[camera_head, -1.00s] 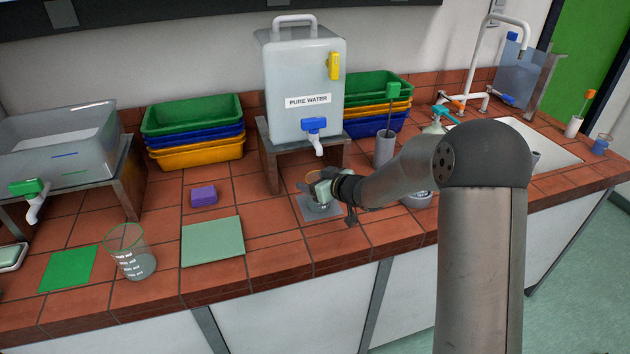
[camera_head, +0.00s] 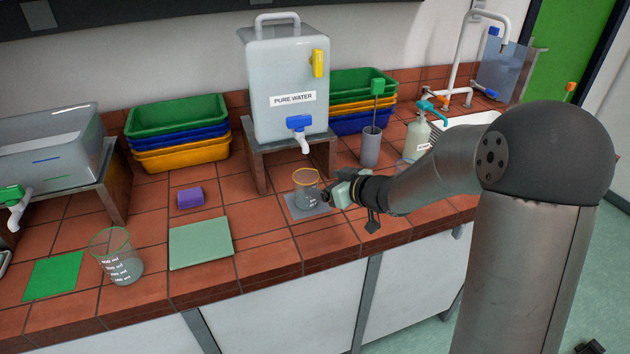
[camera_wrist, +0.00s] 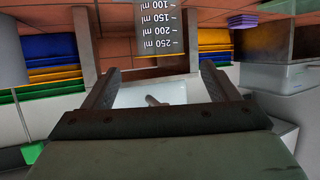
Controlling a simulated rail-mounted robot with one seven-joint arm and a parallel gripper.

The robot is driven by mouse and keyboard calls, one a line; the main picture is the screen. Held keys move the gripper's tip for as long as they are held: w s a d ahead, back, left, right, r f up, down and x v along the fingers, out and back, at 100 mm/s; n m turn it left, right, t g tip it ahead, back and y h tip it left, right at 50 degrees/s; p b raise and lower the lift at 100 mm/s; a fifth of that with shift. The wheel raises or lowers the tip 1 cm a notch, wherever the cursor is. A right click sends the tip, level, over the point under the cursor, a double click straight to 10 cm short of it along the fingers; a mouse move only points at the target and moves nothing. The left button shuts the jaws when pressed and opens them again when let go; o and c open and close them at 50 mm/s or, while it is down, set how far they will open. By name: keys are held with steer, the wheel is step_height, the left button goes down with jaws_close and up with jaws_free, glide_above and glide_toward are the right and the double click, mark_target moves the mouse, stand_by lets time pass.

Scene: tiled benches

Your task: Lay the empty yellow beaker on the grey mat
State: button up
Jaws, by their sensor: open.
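The yellow-rimmed beaker (camera_head: 306,188) stands upright on the small grey mat (camera_head: 325,210), under and in front of the water tank's tap. It looks clear, and I can make out no liquid in it. My gripper (camera_head: 331,195) is open at the right side of the beaker, low over the bench. In the wrist view, the open jaws of my gripper (camera_wrist: 160,75) have nothing between them. The beaker's wall with its volume marks (camera_wrist: 157,28) shows beyond the fingertips, upside down at the top of the picture.
The pure water tank (camera_head: 287,85) on its stand is behind the beaker. A green-rimmed beaker (camera_head: 117,258), a pale green pad (camera_head: 200,243) and a purple block (camera_head: 190,197) are to the left. A grey cylinder (camera_head: 371,147) and a wash bottle (camera_head: 418,136) stand behind my arm.

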steer(key=s+d+r+m+h, duration=0.1)
steer(key=s+d+m+h, duration=0.4)
steer(key=s+d+h, duration=0.65)
steer(key=s+d+f+m+g+y, duration=0.1)
steer(key=s+g, duration=0.8)
steer(key=s, duration=1.4)
steer(key=f+m+y, duration=0.1)
steer(key=m, duration=0.1)
steer(key=shift+d+m, duration=0.15)
steer(key=shift+m, duration=0.15)
